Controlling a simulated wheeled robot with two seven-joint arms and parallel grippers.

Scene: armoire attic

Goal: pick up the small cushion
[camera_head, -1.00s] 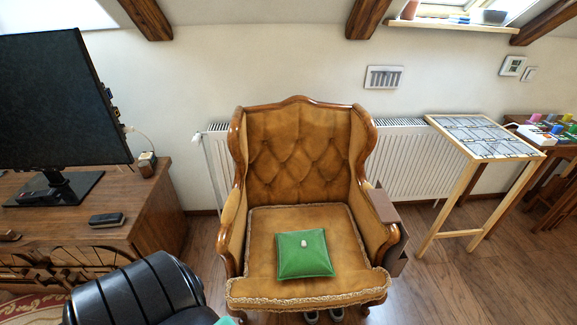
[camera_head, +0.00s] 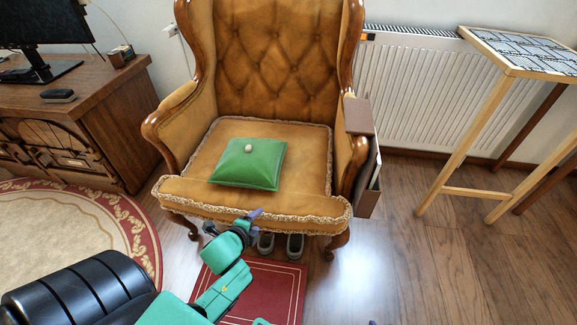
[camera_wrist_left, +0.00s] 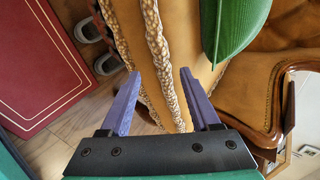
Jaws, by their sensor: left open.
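In the left wrist view part of the cushion (camera_wrist_left: 237,25) shows at the upper right. My left gripper (camera_head: 252,217) is in front of the chair's front edge, lower than the cushion and apart from it. In the left wrist view its two purple fingers (camera_wrist_left: 160,80) are spread, with the braided seat trim behind them and nothing held. My right gripper is not clearly seen.
Dark shoes (camera_head: 280,244) stand under the chair by a red mat (camera_head: 275,280). A brown organiser (camera_head: 367,190) hangs on the chair's right arm. A wooden cabinet (camera_head: 115,125) is at left. A tile-topped table (camera_head: 530,52) is at right. Floor at right front is clear.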

